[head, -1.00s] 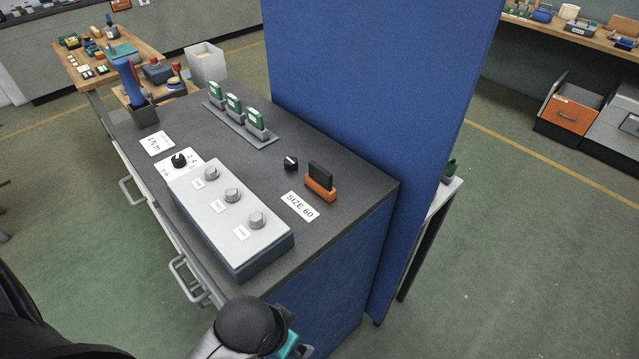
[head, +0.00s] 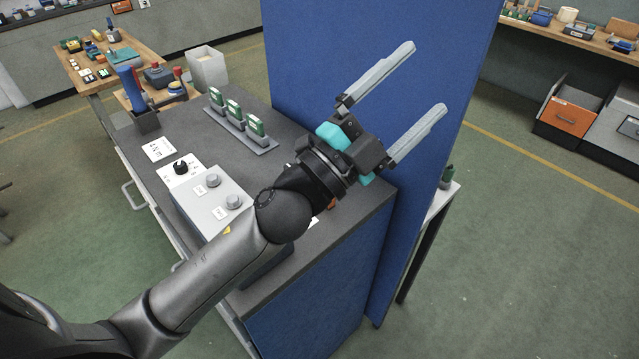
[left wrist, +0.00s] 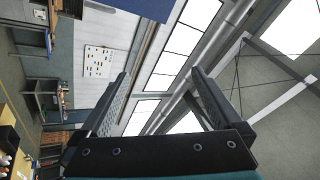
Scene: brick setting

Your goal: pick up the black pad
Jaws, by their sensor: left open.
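The black pad is hidden in the head view now, behind my left wrist. A second ago a black block, which looks like the pad, stood upright in an orange holder at the right of the grey bench top. Only a sliver of the orange holder (head: 333,203) shows beside the wrist. My left gripper (head: 425,80) is open and empty, raised above the bench's right end in front of the blue panel. Its fingers point up and right. In the left wrist view the open fingers (left wrist: 160,75) frame the ceiling and windows. My right gripper is not in view.
The tall blue panel (head: 350,60) stands at the bench's back edge. A grey control box with knobs (head: 212,200) lies under my arm. Green blocks in a grey rack (head: 240,135) and a blue-handled tool in a holder (head: 145,120) stand farther left.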

